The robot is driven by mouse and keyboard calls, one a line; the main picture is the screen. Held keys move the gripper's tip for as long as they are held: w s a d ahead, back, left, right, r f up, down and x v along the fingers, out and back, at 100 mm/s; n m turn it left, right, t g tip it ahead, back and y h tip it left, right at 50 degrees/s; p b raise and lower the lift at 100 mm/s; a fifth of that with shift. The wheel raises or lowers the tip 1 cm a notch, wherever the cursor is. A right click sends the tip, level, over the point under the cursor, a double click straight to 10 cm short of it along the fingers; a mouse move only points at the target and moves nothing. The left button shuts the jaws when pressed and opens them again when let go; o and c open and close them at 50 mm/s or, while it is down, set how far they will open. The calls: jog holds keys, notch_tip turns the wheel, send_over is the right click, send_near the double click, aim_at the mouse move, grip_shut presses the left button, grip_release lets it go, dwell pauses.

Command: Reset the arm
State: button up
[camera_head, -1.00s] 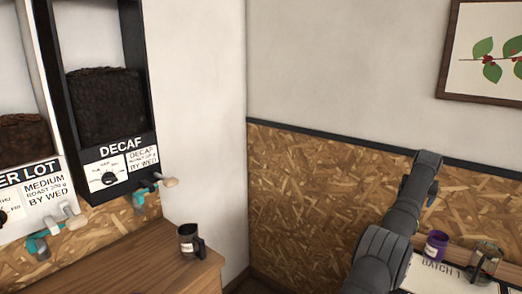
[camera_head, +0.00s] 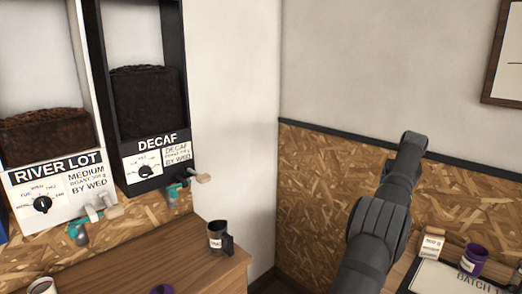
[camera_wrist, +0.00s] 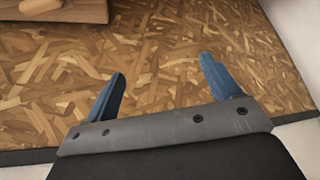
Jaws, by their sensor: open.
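My gripper (camera_wrist: 163,95) shows in the wrist view with its two blue fingers spread wide apart and nothing between them. It faces the wood-chip board wall (camera_wrist: 150,45). In the head view my arm rises at the right, in front of the same wall panel (camera_head: 315,205). The gripper's fingers cannot be made out there.
A wooden counter (camera_head: 130,262) at the left holds a dark mug (camera_head: 216,238). Above it hang the DECAF (camera_head: 148,120) and RIVER LOT (camera_head: 50,170) bean dispensers. Right of my arm, a purple cup (camera_head: 473,259) and a small labelled block (camera_head: 431,244) stand by a BATCH 1 board (camera_head: 450,277).

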jog(key=w+a+r+n+y, duration=0.1)
jog(key=a+r+n, duration=0.1)
jog(key=a, duration=0.9)
jog(key=w+a+r+n+y, duration=0.1)
jog(key=a+r, duration=0.3)
jog(key=a, duration=0.8)
jog(key=w+a+r+n+y, duration=0.1)
jog(key=a+r+n, duration=0.2)
jog(key=a, duration=0.8)
jog(key=shift+a, duration=0.3)
